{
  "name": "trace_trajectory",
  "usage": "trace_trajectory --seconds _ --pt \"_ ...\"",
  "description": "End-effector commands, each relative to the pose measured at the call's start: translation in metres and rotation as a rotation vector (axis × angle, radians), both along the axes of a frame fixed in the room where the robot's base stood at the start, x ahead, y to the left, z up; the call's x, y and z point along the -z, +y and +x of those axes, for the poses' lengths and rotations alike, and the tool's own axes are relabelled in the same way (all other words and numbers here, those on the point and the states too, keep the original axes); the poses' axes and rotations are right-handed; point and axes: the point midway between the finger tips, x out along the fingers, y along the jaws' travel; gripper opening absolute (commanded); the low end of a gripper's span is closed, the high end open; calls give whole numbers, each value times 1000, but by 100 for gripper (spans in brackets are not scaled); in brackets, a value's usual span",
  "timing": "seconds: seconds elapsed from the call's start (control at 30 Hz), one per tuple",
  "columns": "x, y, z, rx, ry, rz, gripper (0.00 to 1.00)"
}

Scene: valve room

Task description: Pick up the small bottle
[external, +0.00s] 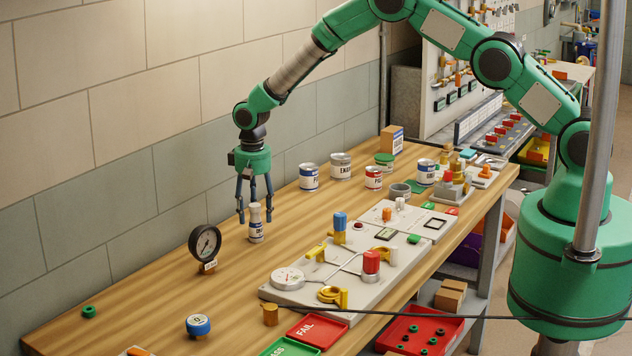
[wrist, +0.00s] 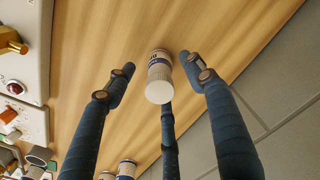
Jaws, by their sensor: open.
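The small bottle (external: 256,224) stands upright on the wooden workbench, with a pale cap and a blue-and-white label. In the wrist view the small bottle (wrist: 159,76) shows between the fingers, its white cap toward the camera. My gripper (external: 254,210) points down over the bottle with its dark blue fingers spread around the bottle's upper part. In the wrist view my gripper (wrist: 160,80) is open, with a finger on each side and a third below. Gaps show between the two side fingers and the bottle. Whether the third finger touches it I cannot tell.
A round black gauge (external: 205,242) stands just left of the bottle. A pale valve panel (external: 340,290) lies to the right and front. Several cans, such as the red-labelled one (external: 373,178), stand farther back. The wall runs along the bench's far side.

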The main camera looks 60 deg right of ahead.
Motion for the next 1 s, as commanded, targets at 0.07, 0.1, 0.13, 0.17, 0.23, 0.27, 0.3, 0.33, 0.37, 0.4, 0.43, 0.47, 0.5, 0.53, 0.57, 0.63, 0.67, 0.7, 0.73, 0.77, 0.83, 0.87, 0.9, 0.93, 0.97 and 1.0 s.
trace_trajectory --seconds 0.07,0.1,0.13,0.17,0.23,0.27,0.3,0.33,0.37,0.4,0.43,0.47,0.5,0.53,0.57,0.63,0.67,0.7,0.73,0.77,0.83,0.87,0.9,0.93,0.97,1.0 --pt "0 0 0 0 0 0 54" --pt "0 0 0 0 0 0 54" --pt "0 0 0 0 0 0 54" --pt "0 0 0 0 0 0 54" --pt "0 0 0 0 0 0 54" --pt "0 0 0 0 0 0 54" --pt "1 0 0 0 0 0 54" --pt "1 0 0 0 1 0 54" --pt "2 0 0 0 1 0 54" --pt "3 0 0 0 1 -1 54" --pt "4 0 0 0 1 -1 54" --pt "6 0 -1 0 2 0 54" --pt "9 0 -1 0 2 0 54" --pt "11 0 -1 0 2 0 54" --pt "13 0 -1 0 2 0 54" --pt "19 0 -1 0 2 0 54" --pt "22 0 -1 0 2 0 54" --pt "27 0 -1 0 3 0 54" --pt "29 0 -1 0 2 0 54" --pt "32 0 -1 0 2 0 54" --pt "40 0 -1 0 2 0 54" --pt "42 0 -1 0 2 0 54" --pt "45 0 -1 0 1 -1 54" --pt "47 0 -1 0 1 0 54" --pt "49 0 -1 0 0 0 54" --pt "50 0 -1 0 0 0 54"
